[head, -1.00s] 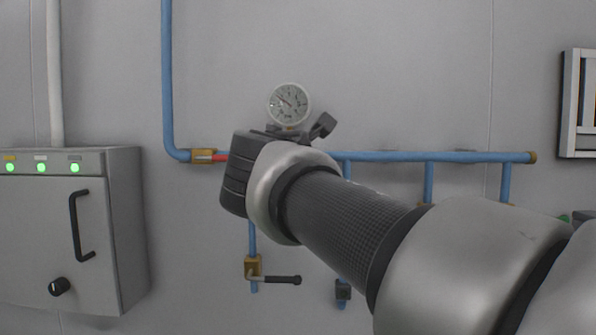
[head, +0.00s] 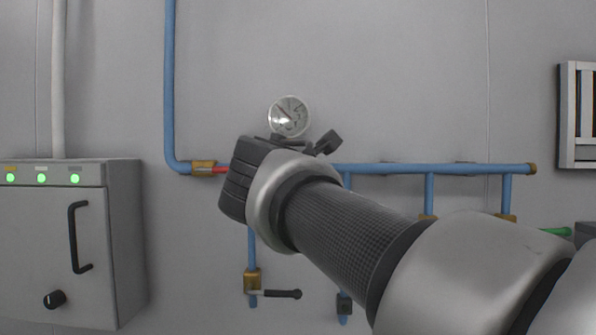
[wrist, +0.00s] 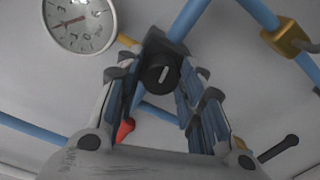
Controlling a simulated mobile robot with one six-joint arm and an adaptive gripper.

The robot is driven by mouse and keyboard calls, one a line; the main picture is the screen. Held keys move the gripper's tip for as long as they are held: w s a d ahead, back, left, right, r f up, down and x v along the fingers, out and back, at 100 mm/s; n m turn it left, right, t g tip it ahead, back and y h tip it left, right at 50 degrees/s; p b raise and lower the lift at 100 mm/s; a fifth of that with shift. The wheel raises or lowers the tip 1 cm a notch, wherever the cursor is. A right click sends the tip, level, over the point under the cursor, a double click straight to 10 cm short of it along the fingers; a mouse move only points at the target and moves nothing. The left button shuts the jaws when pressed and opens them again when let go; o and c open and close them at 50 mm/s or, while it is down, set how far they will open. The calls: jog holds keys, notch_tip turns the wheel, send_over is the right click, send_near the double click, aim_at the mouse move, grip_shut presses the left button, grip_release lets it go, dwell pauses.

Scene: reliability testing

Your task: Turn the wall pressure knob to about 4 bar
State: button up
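The pressure knob (wrist: 158,74) is black and round with a pale mark, on a dark block on the wall pipework. In the wrist view it shows between the fingertips of my gripper (wrist: 163,70). The fingers are spread, one on each side; I cannot tell whether they touch the knob. In the head view my gripper's dark body and wrist hide the knob. The round white gauge (head: 289,116) sits just above my gripper and also shows at the upper left of the wrist view (wrist: 79,22). Its needle shows, but I cannot read the value.
Blue pipes (head: 400,169) run along the wall, with a red-handled valve (head: 208,168) left of my gripper and a black-handled valve (head: 274,293) below. A grey cabinet (head: 110,230) with green lights stands at left. A framed panel (head: 578,115) hangs at right.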

jog(key=shift+o, duration=1.3)
jog(key=s, duration=1.2)
jog(key=shift+a, duration=0.2)
jog(key=shift+r, duration=0.1)
